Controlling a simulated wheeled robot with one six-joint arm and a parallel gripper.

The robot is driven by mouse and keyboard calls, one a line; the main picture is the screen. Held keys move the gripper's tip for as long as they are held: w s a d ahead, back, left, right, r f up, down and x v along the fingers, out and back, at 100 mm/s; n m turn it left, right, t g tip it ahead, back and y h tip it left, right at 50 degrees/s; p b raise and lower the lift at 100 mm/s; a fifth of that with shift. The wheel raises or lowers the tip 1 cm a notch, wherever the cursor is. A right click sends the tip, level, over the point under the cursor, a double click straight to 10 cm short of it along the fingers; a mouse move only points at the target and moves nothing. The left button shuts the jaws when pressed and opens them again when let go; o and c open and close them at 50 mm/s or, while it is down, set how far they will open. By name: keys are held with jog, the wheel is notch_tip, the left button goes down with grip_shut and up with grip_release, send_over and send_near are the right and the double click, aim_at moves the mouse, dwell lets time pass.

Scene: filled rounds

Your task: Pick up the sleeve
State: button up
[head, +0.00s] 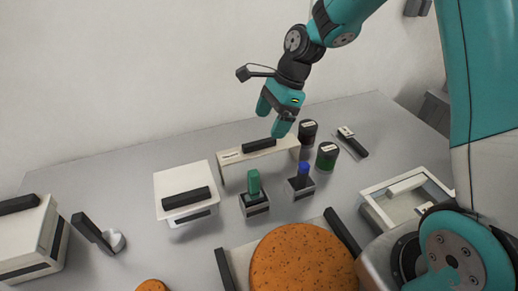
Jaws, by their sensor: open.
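My gripper (272,118) is open and empty, pointing down above the pale bridge-like stand (232,158) at the back of the table. A black bar (259,145) lies on top of this stand, just below the fingers. I cannot tell for sure which thing is the sleeve. A pale elongated piece (405,186) rests at the white tray (377,208) on the right. A dark flat item with a pale top (352,142) lies at the back right. My gripper is apart from both.
A green-topped holder (253,183) and a blue-topped holder (303,175) stand mid-table. A black canister (308,131) and a green canister (327,156) stand behind right. A white box (186,190) is left of centre. A large orange-brown round (303,262) is in front.

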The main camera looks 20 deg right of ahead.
aim_at(260, 142)
jog(key=x, duration=0.4)
jog(key=shift+a+f, duration=0.1)
jog(key=shift+f, duration=0.05)
jog(key=x, duration=0.1)
jog(key=p+x, duration=0.1)
jog(key=x, duration=0.1)
jog(key=p+x, duration=0.1)
jog(key=x, duration=0.1)
jog(key=shift+w, duration=0.35)
jog(key=shift+f, duration=0.15)
jog(key=shift+f, duration=0.2)
jog(key=c, duration=1)
